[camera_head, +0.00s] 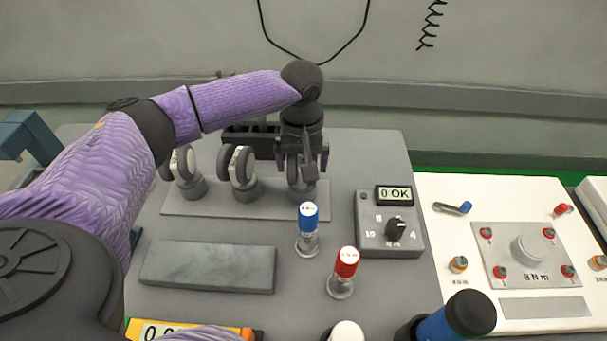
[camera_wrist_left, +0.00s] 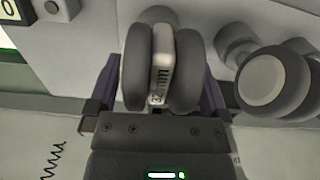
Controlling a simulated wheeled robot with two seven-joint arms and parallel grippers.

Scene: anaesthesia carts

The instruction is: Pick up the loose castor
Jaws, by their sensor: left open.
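Several twin-wheel castors stand in a row on a grey plate (camera_head: 225,207): a left one (camera_head: 183,172), a middle one (camera_head: 241,170) and a right one (camera_head: 301,176). My left gripper (camera_head: 304,157) reaches down over the right castor from above. In the left wrist view that castor (camera_wrist_left: 162,62), with grey wheels and a pale marked middle, sits between the two open fingers of the gripper (camera_wrist_left: 160,85). I cannot tell whether either finger touches it. A neighbouring castor (camera_wrist_left: 270,82) is at the right. Which castor is loose is not clear. My right gripper is not seen.
A blue-topped piece (camera_head: 308,228) and a red-topped piece (camera_head: 344,270) stand in front of the plate. A grey dial box (camera_head: 390,238) is to the right, a grey slab (camera_head: 208,267) to the front left. A dark rack (camera_head: 250,137) is behind.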

